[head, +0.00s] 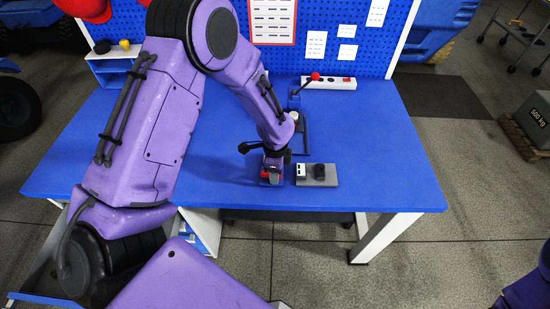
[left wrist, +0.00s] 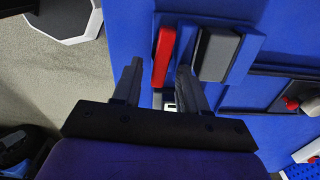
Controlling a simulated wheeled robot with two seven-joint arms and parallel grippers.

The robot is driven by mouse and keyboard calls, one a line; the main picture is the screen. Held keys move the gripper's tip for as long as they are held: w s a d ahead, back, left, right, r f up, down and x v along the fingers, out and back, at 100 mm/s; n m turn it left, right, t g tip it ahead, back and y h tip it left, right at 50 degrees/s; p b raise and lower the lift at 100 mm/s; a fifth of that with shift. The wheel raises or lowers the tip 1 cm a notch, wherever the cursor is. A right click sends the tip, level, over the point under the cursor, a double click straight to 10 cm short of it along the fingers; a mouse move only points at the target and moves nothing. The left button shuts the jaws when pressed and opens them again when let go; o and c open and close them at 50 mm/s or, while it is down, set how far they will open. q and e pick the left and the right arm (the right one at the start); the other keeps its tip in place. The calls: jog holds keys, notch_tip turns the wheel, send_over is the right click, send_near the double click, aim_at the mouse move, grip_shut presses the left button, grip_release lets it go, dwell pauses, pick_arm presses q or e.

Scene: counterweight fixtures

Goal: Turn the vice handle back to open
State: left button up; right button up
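The vice shows in the left wrist view as a blue body (left wrist: 240,62) with a grey block (left wrist: 215,53) on it. A red bar (left wrist: 163,55), apparently the vice handle, lies beside the grey block. My left gripper (left wrist: 158,66) is open, with one finger on each side of the red bar. The bar is nearer the right finger, and I cannot tell whether they touch. In the head view my left gripper (head: 271,168) is low over the table's front edge and hides most of the vice. My right gripper is out of view.
On the blue table (head: 385,165), a grey plate with a black knob (head: 319,171) sits just right of the gripper. The table's right side is clear.

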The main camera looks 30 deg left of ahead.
pick_arm(q)
notch_tip(320, 180, up, 11)
jog(key=b, duration=0.1)
jog(key=shift+f, duration=0.2)
dwell(0.5)
